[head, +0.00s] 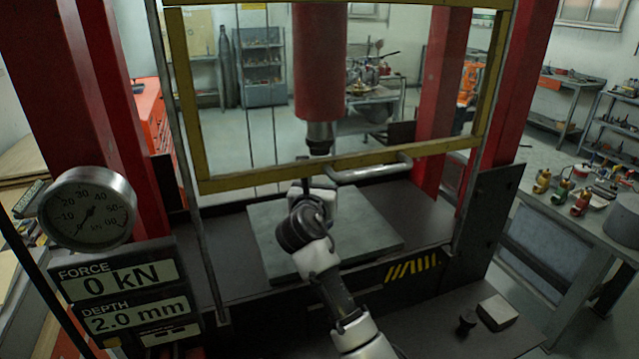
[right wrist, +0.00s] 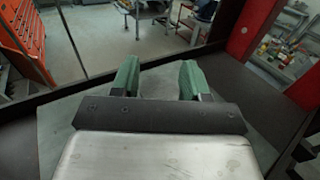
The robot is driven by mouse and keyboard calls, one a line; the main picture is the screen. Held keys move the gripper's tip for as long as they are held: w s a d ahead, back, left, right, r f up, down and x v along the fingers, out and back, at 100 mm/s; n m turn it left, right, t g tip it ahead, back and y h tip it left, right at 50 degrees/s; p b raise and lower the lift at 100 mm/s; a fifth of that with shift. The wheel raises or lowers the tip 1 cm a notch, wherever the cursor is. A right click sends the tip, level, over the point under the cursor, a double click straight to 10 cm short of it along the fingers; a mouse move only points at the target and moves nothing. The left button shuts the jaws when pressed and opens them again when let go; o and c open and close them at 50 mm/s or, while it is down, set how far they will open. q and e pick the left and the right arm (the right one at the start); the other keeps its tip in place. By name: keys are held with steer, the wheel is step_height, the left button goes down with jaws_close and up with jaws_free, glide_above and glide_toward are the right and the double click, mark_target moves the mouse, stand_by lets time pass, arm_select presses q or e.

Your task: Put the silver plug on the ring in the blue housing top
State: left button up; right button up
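I cannot make out the silver plug, the ring or the blue housing in either view. My right arm reaches in from the bottom of the head view over the grey press plate (head: 370,235). Its wrist hides the fingers there. In the right wrist view my right gripper (right wrist: 159,78) has two green-padded fingers standing apart, with nothing seen between them. It is over the press bed, below the red ram (head: 319,65) with its dark tip. My left gripper is in neither view.
A yellow guard frame (head: 330,166) with a grey handle (head: 370,173) spans the press between red columns. A gauge (head: 88,209) and display (head: 125,285) stand left. A pale block (head: 497,312) and small dark knob (head: 467,322) lie front right. Small valves (head: 562,190) stand on the right bench.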

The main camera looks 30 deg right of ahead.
steer(key=shift+o, duration=1.4)
steer(key=shift+r, duration=0.15)
steer(key=shift+s+a, duration=0.3)
steer(key=b+v, duration=0.2)
steer(key=v, duration=0.9)
steer(key=shift+a+b, duration=0.1)
steer(key=shift+b, duration=0.3)
stand_by(0.3)
